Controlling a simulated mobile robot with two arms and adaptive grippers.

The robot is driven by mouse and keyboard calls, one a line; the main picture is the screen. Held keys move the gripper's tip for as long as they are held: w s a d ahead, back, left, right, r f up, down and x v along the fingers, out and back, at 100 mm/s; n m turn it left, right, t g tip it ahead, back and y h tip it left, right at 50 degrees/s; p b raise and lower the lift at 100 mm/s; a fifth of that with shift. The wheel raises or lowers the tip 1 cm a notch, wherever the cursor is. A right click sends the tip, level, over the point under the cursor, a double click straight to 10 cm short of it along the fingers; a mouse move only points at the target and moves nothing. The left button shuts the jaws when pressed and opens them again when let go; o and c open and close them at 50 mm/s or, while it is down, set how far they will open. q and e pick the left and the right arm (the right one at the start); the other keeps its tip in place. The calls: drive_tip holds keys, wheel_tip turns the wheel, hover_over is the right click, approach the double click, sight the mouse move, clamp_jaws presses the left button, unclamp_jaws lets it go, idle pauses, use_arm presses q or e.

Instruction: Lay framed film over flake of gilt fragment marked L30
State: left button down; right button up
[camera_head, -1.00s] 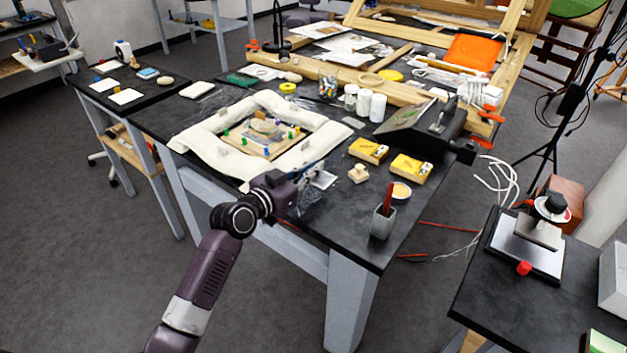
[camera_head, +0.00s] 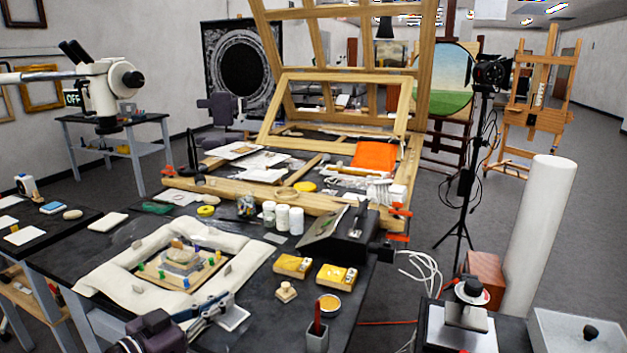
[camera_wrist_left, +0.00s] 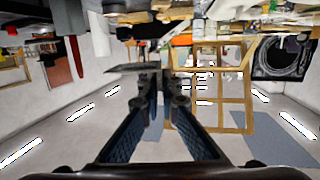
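The gilt fragment (camera_head: 180,257) sits on a wooden board (camera_head: 205,275) with coloured pegs, inside a ring of white padding (camera_head: 105,285). The marking L30 cannot be read. A small grey square with a pale rim (camera_head: 233,318), which looks like the framed film, is by the front edge of the dark table. My left gripper (camera_head: 228,298) is right beside this square, near the padding's front corner; I cannot tell if they touch. My right gripper is out of view.
White jars (camera_head: 283,217) and a black angled device (camera_head: 345,235) stand farther back, before a large wooden frame.

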use_arm(q)
drive_tip(key=s+d+f+m+g+h, duration=0.1)
drive_tip(key=s+m+g+h, duration=0.3)
drive_tip(key=s, duration=1.5)
drive_tip(key=shift+d+m+h, duration=0.2)
drive_tip(key=shift+m+h, duration=0.1)
